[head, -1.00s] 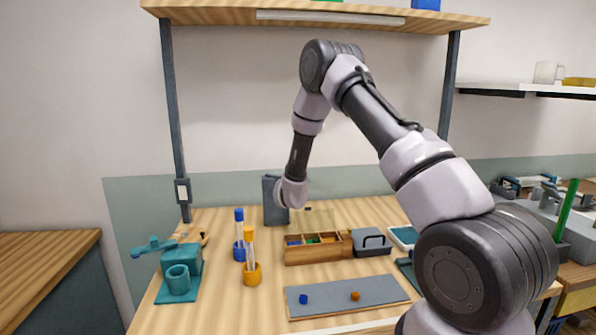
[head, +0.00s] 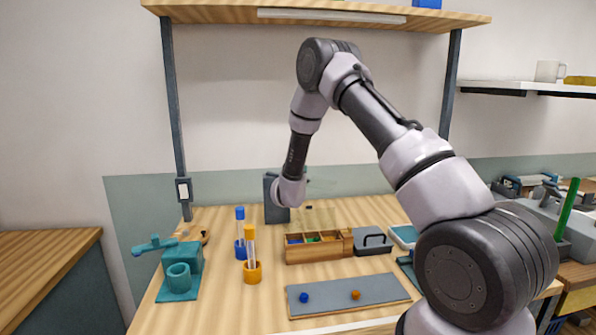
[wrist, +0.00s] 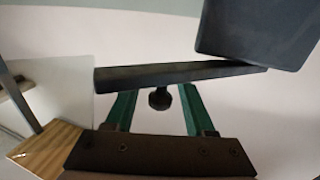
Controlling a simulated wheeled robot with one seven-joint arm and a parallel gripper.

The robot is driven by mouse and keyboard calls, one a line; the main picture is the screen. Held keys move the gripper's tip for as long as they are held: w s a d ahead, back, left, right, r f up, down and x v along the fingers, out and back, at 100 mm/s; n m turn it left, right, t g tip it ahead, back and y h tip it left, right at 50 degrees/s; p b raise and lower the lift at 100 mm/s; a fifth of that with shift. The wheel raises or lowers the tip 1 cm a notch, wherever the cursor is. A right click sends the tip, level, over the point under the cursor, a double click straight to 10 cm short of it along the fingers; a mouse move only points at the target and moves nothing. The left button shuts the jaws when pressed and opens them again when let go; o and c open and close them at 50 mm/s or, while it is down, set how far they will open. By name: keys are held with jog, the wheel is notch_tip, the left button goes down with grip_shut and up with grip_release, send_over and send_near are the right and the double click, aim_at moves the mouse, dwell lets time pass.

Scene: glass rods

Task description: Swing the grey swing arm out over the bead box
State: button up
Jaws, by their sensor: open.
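The dark grey swing arm (wrist: 180,75) shows in the wrist view as a bar running left from a dark grey block (wrist: 258,32). A round knob (wrist: 160,98) hangs under the bar. My gripper (wrist: 157,103) is open, with one green finger on each side of the knob and a gap to each. I cannot tell whether the fingertips touch the bar. In the head view the grey post (head: 271,203) stands behind the bead box (head: 318,253), a wooden box with compartments holding coloured beads. My wrist hides part of the post, and my fingers are not clear there.
A see-through pane (wrist: 60,90) shows at the left of the wrist view. Blue (head: 240,248) and orange (head: 251,272) rod holders stand left of the box. A grey handled block (head: 372,241) stands right.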

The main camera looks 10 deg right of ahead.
notch_tip(320, 180, up, 10)
jog(key=shift+w, duration=0.1)
jog(key=c, duration=0.7)
jog(key=shift+w+a+f+y, duration=0.1)
jog(key=shift+w+a+y, duration=0.1)
jog(key=shift+w+y, duration=0.15)
grip_shut()
jog(key=w+a+f+g+y, duration=0.2)
jog(key=w+a+g+y, duration=0.1)
jog(key=w+g+y, duration=0.15)
jog(key=s+d+r+m+g+h, duration=0.15)
jog(key=s+d+m+g, duration=0.25)
jog(key=s+d+g, duration=0.7)
notch_tip(320, 180, down, 10)
jog(key=w+d+t, duration=0.1)
jog(key=shift+w+r+h, duration=0.25)
jog(key=shift+w+h, duration=0.1)
jog(key=shift+h, duration=0.1)
